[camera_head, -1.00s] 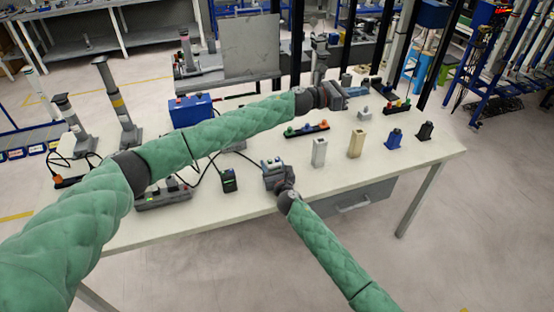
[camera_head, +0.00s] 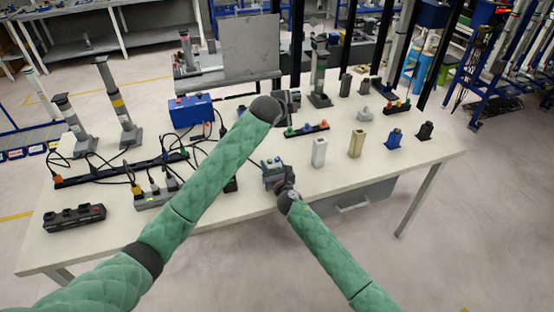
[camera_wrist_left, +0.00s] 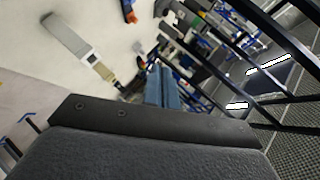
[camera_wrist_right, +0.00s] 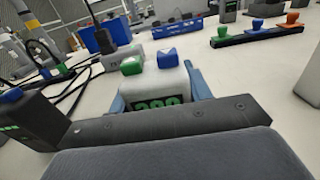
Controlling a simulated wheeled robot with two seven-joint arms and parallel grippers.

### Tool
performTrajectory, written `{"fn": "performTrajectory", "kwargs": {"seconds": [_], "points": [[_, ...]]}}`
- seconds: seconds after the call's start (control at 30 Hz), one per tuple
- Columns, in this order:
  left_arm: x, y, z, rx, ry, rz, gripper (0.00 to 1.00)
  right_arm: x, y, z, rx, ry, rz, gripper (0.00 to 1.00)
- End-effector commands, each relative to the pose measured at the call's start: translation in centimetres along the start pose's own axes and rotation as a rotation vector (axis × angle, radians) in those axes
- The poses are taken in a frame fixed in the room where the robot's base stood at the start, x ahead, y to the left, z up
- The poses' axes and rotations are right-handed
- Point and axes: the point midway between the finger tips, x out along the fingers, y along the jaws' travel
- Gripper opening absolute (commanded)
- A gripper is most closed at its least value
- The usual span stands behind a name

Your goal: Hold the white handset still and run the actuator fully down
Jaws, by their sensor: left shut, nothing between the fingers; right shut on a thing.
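The white handset (camera_wrist_right: 155,85) has a green button (camera_wrist_right: 131,66), a blue button (camera_wrist_right: 168,58) and a display with green digits. My right gripper (camera_head: 276,176) is shut on it at the table's front edge; its blue fingers flank the handset in the right wrist view. My left gripper (camera_head: 287,104) is shut and empty, beyond and above the handset, apart from it; its blue fingers (camera_wrist_left: 161,88) show together in the left wrist view. Actuator columns stand at the left (camera_head: 118,100) and at the back (camera_head: 319,72). I cannot tell which one the handset drives.
White (camera_head: 319,152), beige (camera_head: 356,143), blue (camera_head: 394,138) and black (camera_head: 424,130) items stand on the right of the table. A button bar (camera_head: 306,129) lies mid-table. A blue box (camera_head: 190,111), power strips and cables fill the left. A black multi-button unit (camera_head: 74,217) lies front left.

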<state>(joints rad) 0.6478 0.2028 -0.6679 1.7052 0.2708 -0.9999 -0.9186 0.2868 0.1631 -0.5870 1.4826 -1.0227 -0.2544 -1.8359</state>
Motion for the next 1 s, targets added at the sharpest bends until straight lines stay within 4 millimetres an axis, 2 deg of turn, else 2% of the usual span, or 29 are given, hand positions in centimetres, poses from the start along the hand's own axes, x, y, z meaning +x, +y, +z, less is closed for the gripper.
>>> {"fn": "performTrajectory", "kwargs": {"seconds": [0.1, 0.3, 0.53, 0.83, 1.0], "points": [[-1.5, 3.1, 2.1, -0.159, -0.024, 0.132, 0.0, 0.0, 0.0, 0.0, 0.0, 0.0, 0.0, 0.23], [-3.6, 6.4, 4.1, -0.322, -0.051, 0.283, 0.0, 0.0, 0.0, 0.0, 0.0, 0.0, 0.0, 0.23], [-4.5, 7.4, 4.7, -0.372, -0.06, 0.334, 0.0, 0.0, 0.0, 0.0, 0.0, 0.0, 0.0, 0.23], [-4.4, 7.5, 4.7, -0.37, -0.06, 0.333, 0.0, 0.0, 0.0, 0.0, 0.0, 0.0, 0.0, 0.23], [-4.0, 8.2, 4.9, -0.371, -0.06, 0.335, 0.0, 0.0, 0.0, 0.0, 0.0, 0.0, 0.0, 0.23]]}}
